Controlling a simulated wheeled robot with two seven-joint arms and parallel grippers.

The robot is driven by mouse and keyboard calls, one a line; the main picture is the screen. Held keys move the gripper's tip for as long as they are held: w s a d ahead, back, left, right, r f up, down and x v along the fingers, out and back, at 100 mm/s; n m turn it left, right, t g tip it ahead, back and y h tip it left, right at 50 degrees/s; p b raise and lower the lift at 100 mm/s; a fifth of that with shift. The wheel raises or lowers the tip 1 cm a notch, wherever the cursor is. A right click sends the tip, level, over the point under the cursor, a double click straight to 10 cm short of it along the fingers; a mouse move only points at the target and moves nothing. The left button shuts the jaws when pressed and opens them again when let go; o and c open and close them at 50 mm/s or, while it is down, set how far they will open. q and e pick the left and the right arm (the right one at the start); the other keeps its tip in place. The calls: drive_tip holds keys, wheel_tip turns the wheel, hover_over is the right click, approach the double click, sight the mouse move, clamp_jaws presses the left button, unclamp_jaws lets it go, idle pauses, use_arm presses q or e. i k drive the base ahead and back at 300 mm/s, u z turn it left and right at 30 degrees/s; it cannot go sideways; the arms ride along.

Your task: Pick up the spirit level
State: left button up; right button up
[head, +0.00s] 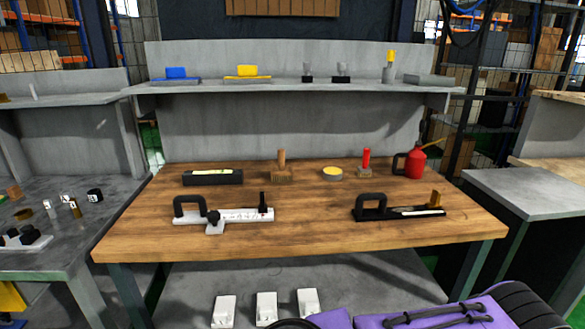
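A black rectangular bar with a pale yellowish strip along its top, which looks like the spirit level (212,178), lies flat at the back left of the wooden tabletop. Nothing touches it, and its long side runs left to right. Neither of my grippers shows in the head view. Only purple and black parts of my own body show at the bottom right, well in front of and below the level.
On the wooden table (300,241) are a white tool with a black handle (230,216), a similar black tool (400,211), two brushes (282,174) (366,168), a round tin (332,174) and a red oil can (410,163). A grey shelf (290,87) overhangs the back.

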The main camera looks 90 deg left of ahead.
sight(205, 177)
drive_tip(key=k, duration=1.05)
drive_tip(key=u, duration=2.2)
